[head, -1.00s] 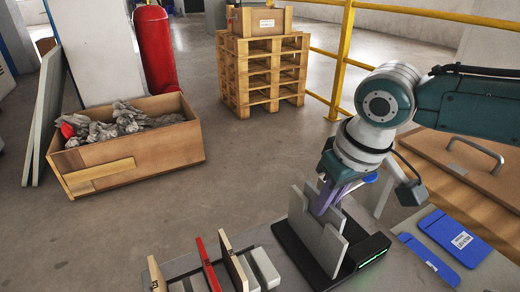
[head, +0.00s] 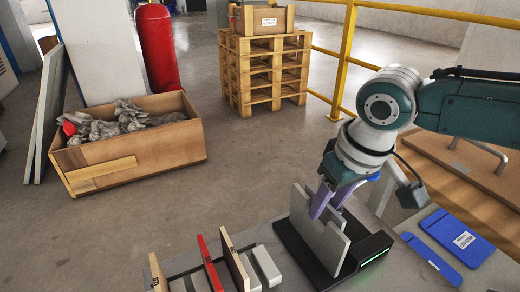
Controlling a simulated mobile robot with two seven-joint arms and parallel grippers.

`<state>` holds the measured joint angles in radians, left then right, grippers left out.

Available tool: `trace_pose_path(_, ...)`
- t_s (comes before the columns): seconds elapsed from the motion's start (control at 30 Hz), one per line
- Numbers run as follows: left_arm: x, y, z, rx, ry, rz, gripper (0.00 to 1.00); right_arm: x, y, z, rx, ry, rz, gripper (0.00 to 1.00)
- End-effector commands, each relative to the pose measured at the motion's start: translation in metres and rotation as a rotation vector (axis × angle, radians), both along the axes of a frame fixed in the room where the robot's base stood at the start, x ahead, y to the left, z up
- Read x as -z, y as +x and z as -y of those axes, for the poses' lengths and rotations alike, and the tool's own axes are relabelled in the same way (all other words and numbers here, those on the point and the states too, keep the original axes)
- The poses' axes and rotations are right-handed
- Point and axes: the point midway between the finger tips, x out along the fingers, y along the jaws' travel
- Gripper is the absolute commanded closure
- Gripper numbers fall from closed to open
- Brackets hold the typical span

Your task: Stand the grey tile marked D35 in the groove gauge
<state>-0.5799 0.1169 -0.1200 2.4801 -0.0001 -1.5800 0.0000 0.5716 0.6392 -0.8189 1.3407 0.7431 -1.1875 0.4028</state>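A grey tile (head: 309,226) stands upright in the groove gauge (head: 293,247), a black base with a green light strip at its right end. No marking is readable on the tile from here, so I cannot confirm D35. My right gripper (head: 327,212) has purple fingers pointing down at the tile's top edge. The two fingers show apart, with a gap between them, and look open around the upper edge. The fingertips and the foot of the tile are partly hidden. My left gripper is not in view.
A rack at the bottom holds several tiles, among them a red one (head: 209,264), a beige one (head: 235,262) and a grey one (head: 266,265). Blue flat pieces (head: 462,238) lie right of the gauge. A wooden board with a handle (head: 465,170) is behind them.

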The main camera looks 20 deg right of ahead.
Motion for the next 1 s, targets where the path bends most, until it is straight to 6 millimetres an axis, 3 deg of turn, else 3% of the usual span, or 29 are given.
trace_pose_path(0.27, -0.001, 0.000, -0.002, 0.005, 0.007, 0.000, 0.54, -0.002, -0.001, 0.000, 0.000, 0.000, -0.002, 0.54)
trace_pose_path(0.37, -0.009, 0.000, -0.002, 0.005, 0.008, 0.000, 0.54, -0.013, -0.003, 0.001, 0.000, -0.001, -0.001, 0.54)
trace_pose_path(0.7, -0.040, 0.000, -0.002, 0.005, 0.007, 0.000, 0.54, -0.078, -0.019, 0.002, -0.002, -0.001, 0.000, 0.54)
trace_pose_path(1.0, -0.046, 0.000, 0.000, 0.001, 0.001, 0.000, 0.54, -0.097, -0.025, 0.001, -0.001, 0.001, -0.001, 0.54)
